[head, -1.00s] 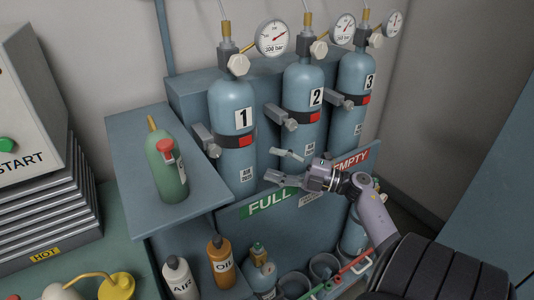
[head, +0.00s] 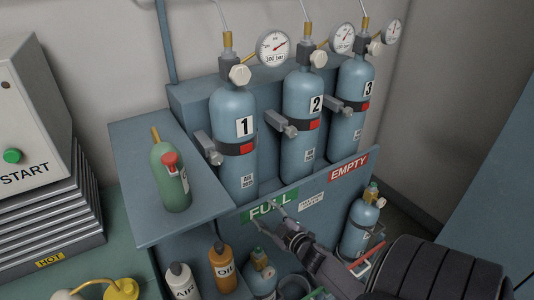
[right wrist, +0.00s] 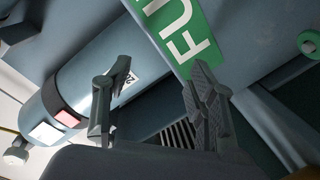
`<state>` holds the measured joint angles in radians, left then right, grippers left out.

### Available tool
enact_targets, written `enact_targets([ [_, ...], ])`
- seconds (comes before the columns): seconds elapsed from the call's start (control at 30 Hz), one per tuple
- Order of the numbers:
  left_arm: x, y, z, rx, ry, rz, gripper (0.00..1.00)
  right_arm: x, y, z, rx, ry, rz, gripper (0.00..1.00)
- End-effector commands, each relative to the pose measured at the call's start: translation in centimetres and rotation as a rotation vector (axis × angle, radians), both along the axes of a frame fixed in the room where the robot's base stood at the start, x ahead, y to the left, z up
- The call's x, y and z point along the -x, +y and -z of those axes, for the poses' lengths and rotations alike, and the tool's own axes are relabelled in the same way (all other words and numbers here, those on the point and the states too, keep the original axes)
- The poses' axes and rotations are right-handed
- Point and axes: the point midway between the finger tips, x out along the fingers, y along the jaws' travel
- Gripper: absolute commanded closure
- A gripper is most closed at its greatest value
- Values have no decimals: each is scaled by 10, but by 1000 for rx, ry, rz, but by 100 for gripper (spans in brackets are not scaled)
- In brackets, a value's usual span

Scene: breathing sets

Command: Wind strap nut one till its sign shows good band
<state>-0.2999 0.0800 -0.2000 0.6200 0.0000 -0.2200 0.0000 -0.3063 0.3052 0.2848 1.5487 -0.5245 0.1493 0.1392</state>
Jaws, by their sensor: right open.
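Cylinder 1 (head: 234,175) stands upright at the left of the row, held by a dark strap (head: 229,150) with a red sign (head: 247,147). Its grey strap nut (head: 216,158) sits at the strap's left front end. My right gripper (head: 268,216) is open and empty, low in front of the FULL label, below and right of the nut and apart from it. In the right wrist view its spread fingers (right wrist: 155,85) show nothing between them in grip; a cylinder (right wrist: 100,75) with a red sign lies beyond, its number not readable. My left gripper is out of view.
Cylinder 2 (head: 303,105) and cylinder 3 (head: 350,95) stand to the right, with strap nuts in front. A green bottle (head: 170,178) stands on the left shelf (head: 135,165). The rack's front panel (head: 310,225) bears FULL and EMPTY labels. Oil and air bottles stand below.

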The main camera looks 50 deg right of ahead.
Motion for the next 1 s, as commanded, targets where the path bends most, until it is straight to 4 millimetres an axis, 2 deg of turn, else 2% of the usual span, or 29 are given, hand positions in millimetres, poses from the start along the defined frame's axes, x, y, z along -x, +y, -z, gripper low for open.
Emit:
enact_targets([
  [0.2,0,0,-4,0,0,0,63,12,14,35,-77,100,58,48],
  [0.4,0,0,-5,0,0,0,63,21,23,57,-122,164,91,48],
  [0.6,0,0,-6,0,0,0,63,24,27,64,-136,187,102,48],
  [1.0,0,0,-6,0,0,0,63,24,27,64,-136,186,101,48],
])
